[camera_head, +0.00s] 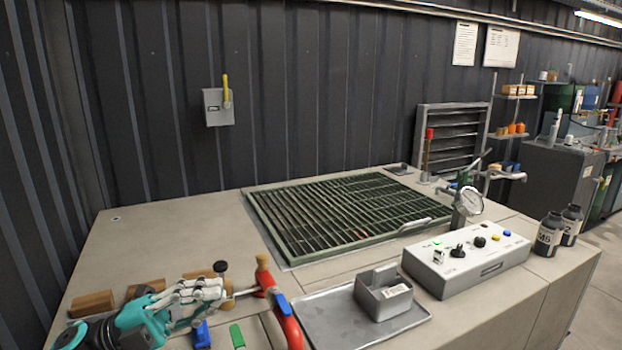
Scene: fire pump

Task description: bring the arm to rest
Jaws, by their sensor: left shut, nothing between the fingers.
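My left arm comes in at the bottom left, with a teal and black wrist. My left gripper (221,291), with pale grey fingers, is shut and empty, low over the front left of the bench. Its fingertips point right, toward a red curved pipe or handle (283,312) with a wooden-looking knob. I cannot tell whether they touch anything there. My right gripper is not in view.
Wooden blocks (92,304) lie by my left arm. A green grating (340,215) fills the bench's middle. A metal tray (335,325) holds a grey bin (384,294). A control box (466,262), a gauge (468,201) and dark bottles (549,235) stand at right. The bench's back left is clear.

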